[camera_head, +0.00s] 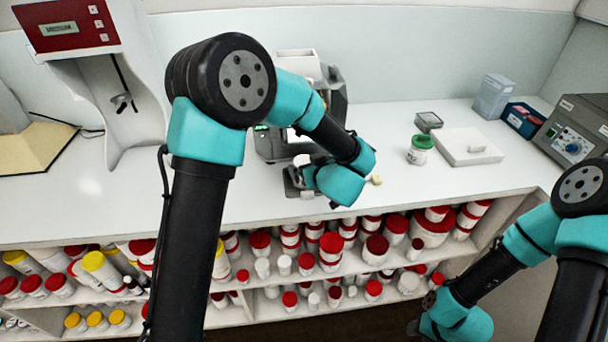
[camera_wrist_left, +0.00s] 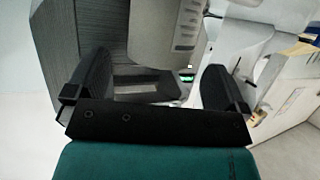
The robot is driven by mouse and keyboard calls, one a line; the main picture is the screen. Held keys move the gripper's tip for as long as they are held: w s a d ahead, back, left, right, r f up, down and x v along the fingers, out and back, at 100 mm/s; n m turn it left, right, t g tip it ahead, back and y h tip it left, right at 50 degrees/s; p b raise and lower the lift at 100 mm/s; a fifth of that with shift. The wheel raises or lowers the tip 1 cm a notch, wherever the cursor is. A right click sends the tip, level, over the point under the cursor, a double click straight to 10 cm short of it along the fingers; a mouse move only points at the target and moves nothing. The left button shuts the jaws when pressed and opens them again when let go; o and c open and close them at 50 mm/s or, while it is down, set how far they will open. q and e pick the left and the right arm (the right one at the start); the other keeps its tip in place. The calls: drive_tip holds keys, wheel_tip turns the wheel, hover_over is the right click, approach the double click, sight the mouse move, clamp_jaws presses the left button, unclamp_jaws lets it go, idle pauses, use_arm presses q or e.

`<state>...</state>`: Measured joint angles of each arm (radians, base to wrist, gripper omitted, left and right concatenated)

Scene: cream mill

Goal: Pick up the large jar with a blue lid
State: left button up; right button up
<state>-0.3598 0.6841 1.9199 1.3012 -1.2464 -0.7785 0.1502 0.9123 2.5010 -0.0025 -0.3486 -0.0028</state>
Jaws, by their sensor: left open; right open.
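No jar with a blue lid can be made out in either view. A white jar with a green lid (camera_head: 420,150) stands upright on the white counter, right of my left arm. My left gripper shows in the left wrist view (camera_wrist_left: 158,88), its two black fingers apart and nothing held between them. In the head view it is mostly hidden by my own wrist, close to a grey machine (camera_head: 334,92). My right gripper (camera_head: 414,328) is low at the bottom right, only partly visible, open and away from the counter top.
Shelves below the counter hold many jars with red (camera_head: 376,246), yellow (camera_head: 94,261) and white lids. A white plate device (camera_head: 466,147), a small dark box (camera_head: 428,121) and a grey control unit (camera_head: 577,128) stand at right. The front right counter is clear.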

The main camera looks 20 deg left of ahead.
sight(300, 160)
use_arm(q)
drive_tip(key=shift+x, duration=1.95)
drive_tip(key=shift+c, duration=0.3)
drive_tip(key=c, duration=0.9)
